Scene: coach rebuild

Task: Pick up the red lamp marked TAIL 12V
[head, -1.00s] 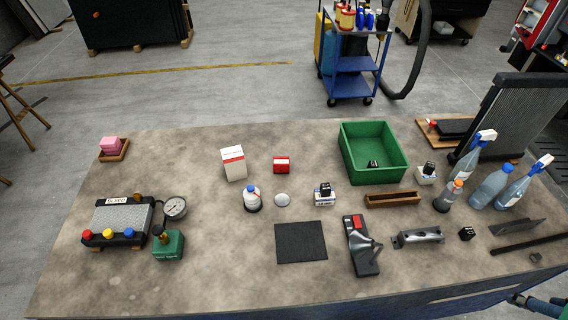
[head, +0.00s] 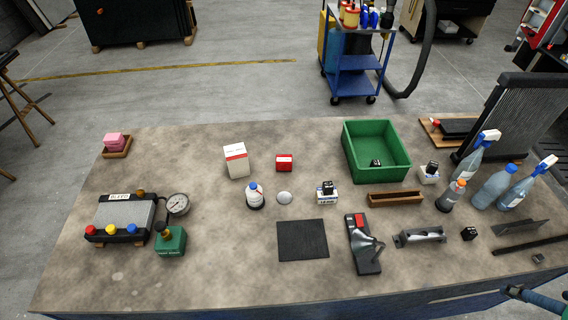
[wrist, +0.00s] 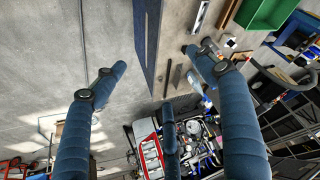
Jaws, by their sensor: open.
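A small red block-like thing with a white label (head: 284,162) lies on the workbench (head: 200,275), near the middle towards the back. It looks like the lamp, but its lettering is too small to read. My gripper (wrist: 155,72) shows in the wrist view with its blue-grey fingers spread wide and nothing between them. It hangs beyond the bench's edge, off to the right and well away from the red thing. The red thing cannot be made out in the wrist view.
A white and red carton (head: 236,161) stands left of the red thing. A white bottle (head: 254,196) and a pale round disc (head: 285,198) are in front of it. A green bin (head: 347,158) stands to its right. Spray bottles and a radiator (head: 517,105) crowd the right end.

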